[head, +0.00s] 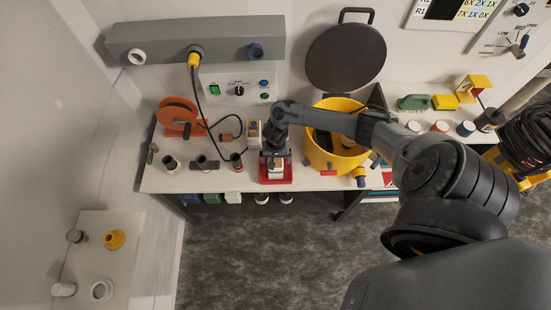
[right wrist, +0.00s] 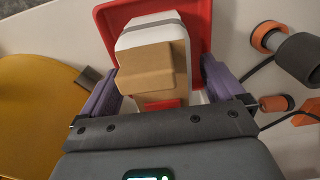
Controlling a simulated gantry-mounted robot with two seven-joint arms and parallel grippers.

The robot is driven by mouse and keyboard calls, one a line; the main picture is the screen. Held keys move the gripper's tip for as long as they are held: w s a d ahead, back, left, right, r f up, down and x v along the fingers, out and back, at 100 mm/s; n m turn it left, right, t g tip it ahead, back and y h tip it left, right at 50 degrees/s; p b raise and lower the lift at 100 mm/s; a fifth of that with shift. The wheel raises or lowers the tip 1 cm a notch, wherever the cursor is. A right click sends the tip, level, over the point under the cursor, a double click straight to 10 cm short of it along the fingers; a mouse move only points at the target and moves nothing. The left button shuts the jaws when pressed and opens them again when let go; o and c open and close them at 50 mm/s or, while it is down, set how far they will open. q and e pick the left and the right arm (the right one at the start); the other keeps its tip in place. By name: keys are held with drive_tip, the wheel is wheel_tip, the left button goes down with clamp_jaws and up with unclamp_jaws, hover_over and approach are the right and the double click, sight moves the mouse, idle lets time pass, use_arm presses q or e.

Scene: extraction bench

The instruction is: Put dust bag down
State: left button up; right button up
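The dust bag (right wrist: 152,68), white with a tan card collar, is over the red tray (right wrist: 203,22) in the right wrist view. In the head view the bag (head: 275,169) shows pale above the red tray (head: 290,180) on the bench, partly hidden by my right gripper (head: 275,155). The purple fingers of my right gripper (right wrist: 165,85) are spread wide on either side of the bag. A gap shows between the right-hand finger and the collar. Contact at the left-hand finger and between bag and tray is hard to tell. My left gripper is not in view.
A yellow canister (head: 322,160) with its dark lid (head: 345,57) raised stands right of the tray. A tan and white box (head: 254,133) stands just behind the tray. An orange cable reel (head: 178,116) and several dark fittings are to the left.

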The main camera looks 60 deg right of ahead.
drive_tip(key=shift+r, duration=0.1)
drive_tip(key=shift+r, duration=0.3)
wheel_tip(320, 180, up, 11)
drive_tip(key=p, duration=0.4)
drive_tip(key=w+a+n+t, duration=0.1)
drive_tip(key=a+n+t, duration=0.6)
drive_tip(key=a, duration=1.3)
drive_tip(key=s+a+r+n+g, duration=0.3)
drive_tip(key=s+r+n, duration=0.4)
drive_tip(key=s+r, duration=0.4)
drive_tip(key=shift+s+a+r, duration=0.15)
drive_tip(key=shift+s+a, duration=0.3)
drive_tip(key=shift+s, duration=0.3)
